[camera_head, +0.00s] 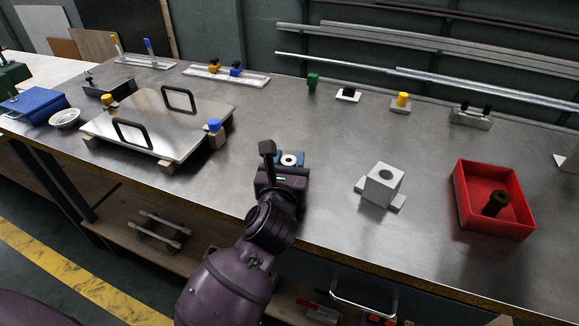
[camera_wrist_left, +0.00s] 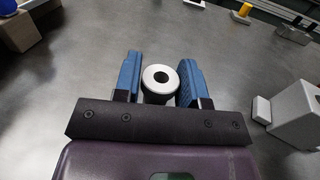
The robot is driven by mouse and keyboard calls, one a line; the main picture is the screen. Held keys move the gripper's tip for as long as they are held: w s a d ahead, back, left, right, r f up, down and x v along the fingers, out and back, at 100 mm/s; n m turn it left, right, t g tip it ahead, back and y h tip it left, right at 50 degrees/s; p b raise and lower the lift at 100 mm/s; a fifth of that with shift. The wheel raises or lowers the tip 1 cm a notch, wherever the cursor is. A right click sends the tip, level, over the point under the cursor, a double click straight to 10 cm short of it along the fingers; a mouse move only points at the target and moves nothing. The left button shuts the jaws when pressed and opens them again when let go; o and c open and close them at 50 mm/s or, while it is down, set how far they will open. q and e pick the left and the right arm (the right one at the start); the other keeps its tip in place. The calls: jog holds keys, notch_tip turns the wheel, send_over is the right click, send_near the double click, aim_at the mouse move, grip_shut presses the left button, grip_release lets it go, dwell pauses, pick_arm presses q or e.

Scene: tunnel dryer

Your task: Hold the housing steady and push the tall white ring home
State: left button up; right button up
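The housing is probably the grey block (camera_head: 383,184) with a round dark hole in its top, standing on a flat base on the bench right of my left gripper. Part of it shows at the right edge of the left wrist view (camera_wrist_left: 296,112). My left gripper (camera_head: 288,161) is low over the bench near its front edge. Its blue fingers (camera_wrist_left: 160,80) stand on both sides of a ring (camera_wrist_left: 147,79) with a white top and a dark-looking side. Whether they press on it or leave a thin gap is unclear. My right gripper is out of view.
A red tray (camera_head: 525,222) holding a dark brown flanged part (camera_head: 495,203) stands right of the block. A metal plate with two black handles (camera_head: 160,125) lies to the left. Small fixtures line the back. The bench between gripper and block is clear.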

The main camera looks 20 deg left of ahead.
pick_arm(q)
jog(key=c, duration=0.5)
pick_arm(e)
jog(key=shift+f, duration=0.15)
pick_arm(q)
jog(key=shift+o, duration=0.2)
jog(key=shift+r, duration=0.1)
jog(key=shift+r, duration=0.35)
notch_tip(320, 180, up, 9)
jog(key=p, duration=0.3)
jog(key=shift+r+p, duration=0.2)
jog(key=shift+p, duration=0.15)
notch_tip(320, 180, up, 8)
jog(key=p, duration=0.2)
send_over(289, 160)
jog(key=shift+r+p, duration=0.4)
jog(key=shift+r, duration=0.5)
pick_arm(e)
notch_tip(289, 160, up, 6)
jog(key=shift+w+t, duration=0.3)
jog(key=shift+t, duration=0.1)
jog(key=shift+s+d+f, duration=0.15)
